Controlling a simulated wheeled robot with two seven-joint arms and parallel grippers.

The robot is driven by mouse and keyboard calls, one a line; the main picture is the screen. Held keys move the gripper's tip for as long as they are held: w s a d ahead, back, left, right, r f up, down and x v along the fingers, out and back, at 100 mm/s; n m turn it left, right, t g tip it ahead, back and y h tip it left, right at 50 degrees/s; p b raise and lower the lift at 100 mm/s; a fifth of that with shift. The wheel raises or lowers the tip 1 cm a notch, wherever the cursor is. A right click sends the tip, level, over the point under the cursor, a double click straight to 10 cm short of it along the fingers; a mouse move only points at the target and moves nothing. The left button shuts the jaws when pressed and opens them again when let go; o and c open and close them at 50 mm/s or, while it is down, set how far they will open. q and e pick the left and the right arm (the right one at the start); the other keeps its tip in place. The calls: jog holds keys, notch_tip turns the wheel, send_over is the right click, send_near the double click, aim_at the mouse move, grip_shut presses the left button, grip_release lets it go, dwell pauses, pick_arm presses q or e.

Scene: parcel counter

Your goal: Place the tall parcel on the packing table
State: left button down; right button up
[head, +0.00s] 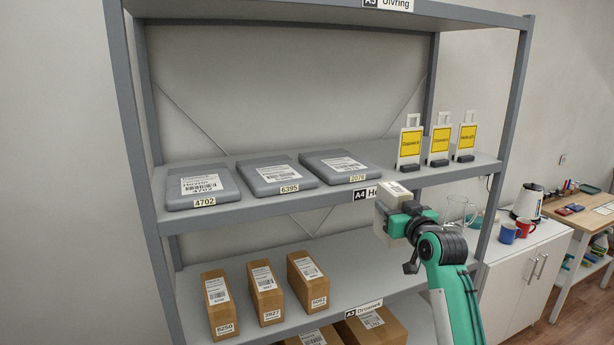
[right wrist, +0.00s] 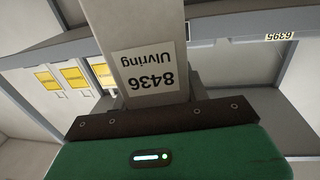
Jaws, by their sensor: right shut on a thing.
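My right gripper (head: 400,213) is in front of the shelf rack, near the A4 shelf edge. It is shut on a pale grey parcel (head: 382,226), partly hidden by the gripper in the head view. In the right wrist view the parcel (right wrist: 115,20) runs up between the fingers, with a label reading 8436 Ulvring upside down. The frames do not show the parcel's full height. A wooden-topped table (head: 582,218) stands at the far right; I cannot tell if it is the packing table. My left gripper is not in view.
The rack's A4 shelf (head: 400,180) holds grey flat parcels (head: 278,175) and yellow-labelled white items (head: 440,140). Brown boxes (head: 265,290) stand on the shelf below. A white cabinet (head: 520,275) with a kettle (head: 528,202), mugs (head: 508,233) and a glass jug (head: 458,212) is right of the rack.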

jog(key=s+a+f+h+b, duration=0.1)
jog(key=s+f, duration=0.6)
jog(key=f, duration=0.3)
jog(key=s+a+f+b, duration=0.1)
jog(key=s+f, duration=0.6)
jog(key=f, duration=0.2)
jog(key=s+f+m+h, duration=0.1)
jog(key=s+f, duration=0.2)
jog(key=s, duration=0.3)
jog(key=s+d+f+m+h, duration=0.1)
jog(key=s+f, duration=0.1)
jog(key=s, duration=0.5)
jog(key=s+d+f+h+b, duration=0.1)
jog(key=s+f, duration=0.2)
jog(key=s, duration=0.4)
jog(key=shift+s+d+f+m+t, duration=0.15)
jog(key=shift+f+m+t, duration=0.15)
jog(key=shift+f+m, duration=0.1)
